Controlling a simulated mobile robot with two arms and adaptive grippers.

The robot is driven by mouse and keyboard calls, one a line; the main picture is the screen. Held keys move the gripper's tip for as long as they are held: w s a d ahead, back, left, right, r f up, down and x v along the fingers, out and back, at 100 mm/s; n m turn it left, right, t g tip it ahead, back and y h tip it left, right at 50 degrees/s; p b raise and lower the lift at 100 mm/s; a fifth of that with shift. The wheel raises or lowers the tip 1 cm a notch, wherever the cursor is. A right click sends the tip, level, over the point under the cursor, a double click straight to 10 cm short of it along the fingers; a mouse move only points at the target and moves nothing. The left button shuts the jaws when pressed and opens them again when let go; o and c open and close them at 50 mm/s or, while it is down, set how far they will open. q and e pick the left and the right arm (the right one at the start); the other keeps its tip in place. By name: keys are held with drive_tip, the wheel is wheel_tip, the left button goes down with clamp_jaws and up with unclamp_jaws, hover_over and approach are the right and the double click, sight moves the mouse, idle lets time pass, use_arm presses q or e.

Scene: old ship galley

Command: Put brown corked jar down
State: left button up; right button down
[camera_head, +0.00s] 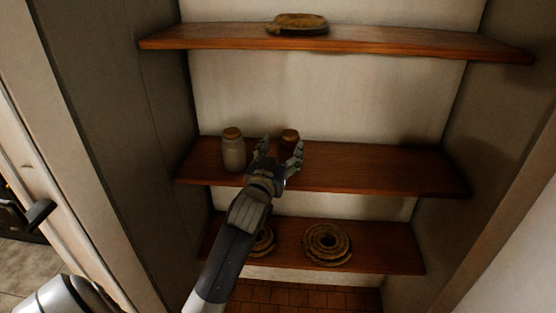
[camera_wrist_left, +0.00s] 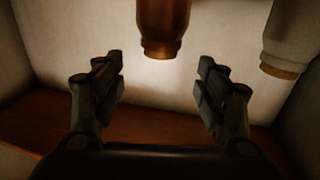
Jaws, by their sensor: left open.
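The brown corked jar (camera_head: 290,136) stands on the middle shelf, with its lower part hidden behind my left gripper (camera_head: 281,157) in the head view. In the left wrist view the jar (camera_wrist_left: 163,25) appears upside down, cork toward the bottom, with part of it cut off by the top edge. My left gripper (camera_wrist_left: 160,85) is open, and its fingers frame the jar with clear gaps on both sides. Nothing is held between them. My right gripper is not in view.
A pale corked jar (camera_head: 233,152) stands left of my gripper on the middle shelf (camera_head: 390,172), whose right half is clear. Coiled rope (camera_head: 327,243) lies on the lower shelf. A flat brown item (camera_head: 299,23) rests on the top shelf. Cupboard walls close both sides.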

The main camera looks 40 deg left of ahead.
use_arm(q)
drive_tip(key=shift+v, duration=1.45)
drive_tip(key=d+f+m+g+h, duration=0.1)
drive_tip(key=d+f+m+h, duration=0.15)
drive_tip(key=d+f, duration=0.65)
drive_tip(key=d+f+m+g+h, duration=0.1)
drive_tip(key=d+f+g+h, duration=0.15)
drive_tip(key=f, duration=1.25)
drive_tip(key=s+d+f+m+g, duration=0.1)
drive_tip(key=s+f, duration=0.2)
drive_tip(key=f, duration=0.4)
drive_tip(key=s+d+f+g+h, duration=0.15)
drive_tip(key=s+f, duration=0.25)
drive_tip(key=f, duration=0.4)
drive_tip(key=s+d+f+m+g+y, duration=0.1)
drive_tip(key=s+f, duration=0.2)
drive_tip(key=f, duration=0.4)
drive_tip(key=s+d+f+g, duration=0.1)
drive_tip(key=s+f+g, duration=0.4)
drive_tip(key=s+f, duration=1.3)
drive_tip(key=s+f+g, duration=0.2)
drive_tip(key=s+f, duration=0.1)
drive_tip(key=s, duration=0.7)
drive_tip(key=s+f+g, duration=0.2)
drive_tip(key=s+f, duration=0.1)
drive_tip(key=s, duration=0.7)
drive_tip(key=shift+s+m+h, duration=0.3)
drive_tip(key=shift+m+h, duration=0.05)
drive_tip(key=shift+m, duration=0.1)
drive_tip(key=shift+a, duration=0.15)
